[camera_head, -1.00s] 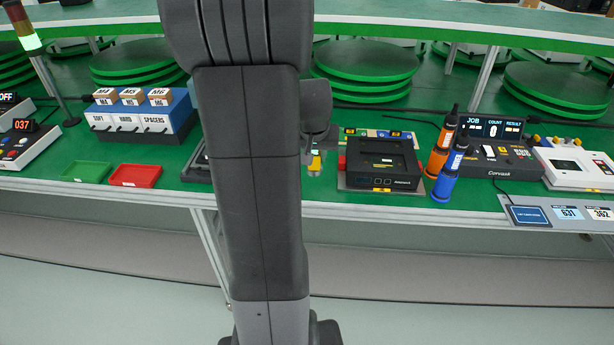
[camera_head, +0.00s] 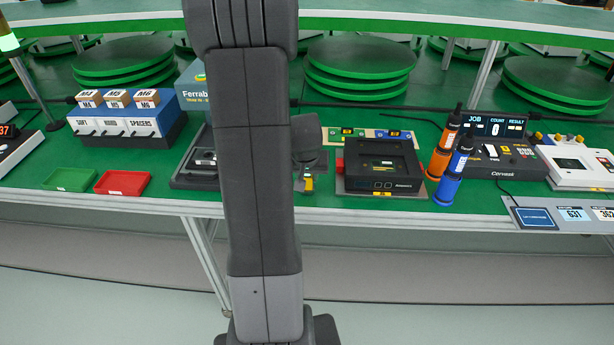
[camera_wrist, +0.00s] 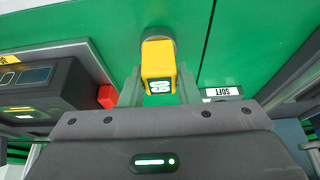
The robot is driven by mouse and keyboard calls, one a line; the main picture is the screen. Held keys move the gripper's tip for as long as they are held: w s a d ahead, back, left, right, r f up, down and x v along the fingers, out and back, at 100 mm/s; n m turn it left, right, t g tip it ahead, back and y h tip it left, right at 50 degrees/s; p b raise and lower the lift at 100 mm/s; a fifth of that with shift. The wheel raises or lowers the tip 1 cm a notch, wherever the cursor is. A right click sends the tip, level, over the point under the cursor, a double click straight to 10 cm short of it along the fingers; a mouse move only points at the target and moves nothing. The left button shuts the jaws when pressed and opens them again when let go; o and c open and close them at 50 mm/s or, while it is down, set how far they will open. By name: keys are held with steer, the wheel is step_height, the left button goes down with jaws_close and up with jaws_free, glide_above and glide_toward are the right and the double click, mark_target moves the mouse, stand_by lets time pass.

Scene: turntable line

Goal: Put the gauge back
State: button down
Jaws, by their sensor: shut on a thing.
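The gauge (camera_wrist: 158,60) is a yellow block with a white number label and a grey round end. In the wrist view it sits between the two fingers of my gripper (camera_wrist: 158,92), which is shut on it. In the head view my gripper (camera_head: 308,172) is just left of the black device, with the yellow gauge (camera_head: 308,183) showing small below it, over the front part of the green bench. My own arm hides part of the bench there. I cannot tell whether the gauge touches the bench.
A black device (camera_head: 355,176) with a red part is close on the right, then orange (camera_head: 440,158) and blue (camera_head: 455,172) bottles. A dark tray (camera_head: 188,180) is partly behind my arm. Red (camera_head: 122,184) and green (camera_head: 70,181) trays lie left. A white SOFT label (camera_wrist: 222,92) shows in the wrist view.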

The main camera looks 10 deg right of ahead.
steer(key=shift+f, duration=0.2)
steer(key=c, duration=1.1)
jaws_free()
steer(key=shift+r, duration=0.1)
steer(key=shift+r, duration=0.2)
steer(key=p+v, duration=0.1)
steer(key=v, duration=1)
steer(key=shift+s+a+r, duration=0.1)
steer(key=shift+s+r, duration=0.2)
steer(key=b+x, duration=0.1)
steer(key=x, duration=1.1)
steer(key=shift+w+f+b, duration=0.1)
steer(key=shift+f+b, duration=0.2)
steer(key=shift+r, duration=0.3)
